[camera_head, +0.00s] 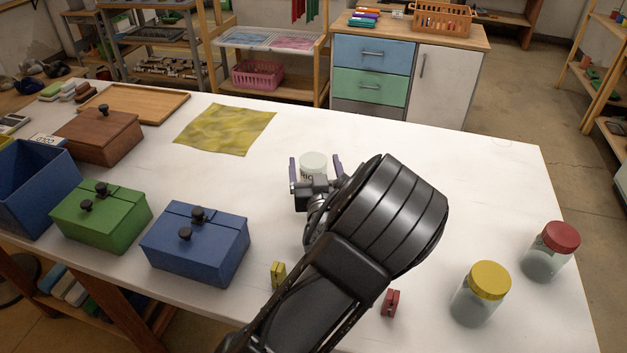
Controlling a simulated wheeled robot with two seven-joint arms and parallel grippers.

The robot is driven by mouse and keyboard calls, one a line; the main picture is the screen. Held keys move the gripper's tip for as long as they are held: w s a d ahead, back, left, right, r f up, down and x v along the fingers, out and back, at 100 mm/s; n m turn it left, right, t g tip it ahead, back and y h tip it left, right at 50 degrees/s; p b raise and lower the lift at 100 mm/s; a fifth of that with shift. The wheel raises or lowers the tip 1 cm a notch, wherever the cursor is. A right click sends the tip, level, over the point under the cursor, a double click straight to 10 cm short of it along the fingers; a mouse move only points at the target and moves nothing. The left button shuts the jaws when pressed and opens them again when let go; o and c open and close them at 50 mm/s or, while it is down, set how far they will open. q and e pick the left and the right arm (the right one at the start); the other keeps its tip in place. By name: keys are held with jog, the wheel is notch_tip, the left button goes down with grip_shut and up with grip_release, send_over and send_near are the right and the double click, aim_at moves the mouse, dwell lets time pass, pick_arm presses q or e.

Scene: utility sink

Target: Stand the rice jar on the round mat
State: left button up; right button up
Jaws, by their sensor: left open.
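A jar with a pale whitish-green lid (313,160) stands upright near the middle of the white table. Dark lettering shows on its label but is partly covered, so I cannot read it fully. My left gripper (314,172) is open, with one purple finger on each side of this jar. I cannot tell whether the fingers touch it. The jar's base is hidden behind the gripper. I see no round mat; my left arm covers part of the table. My right gripper is not in view.
A yellow-lidded jar (481,293) and a red-lidded jar (549,251) stand at the right. Blue (196,245), green (101,216) and brown (99,135) boxes fill the left. A yellow cloth (225,129) lies flat behind. The table's back right is clear.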

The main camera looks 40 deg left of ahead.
aim_at(312, 154)
pick_arm(q)
jog(key=x, duration=0.4)
jog(key=shift+a+r+p, duration=0.15)
jog(key=shift+p, duration=0.25)
grip_shut()
dwell(0.9)
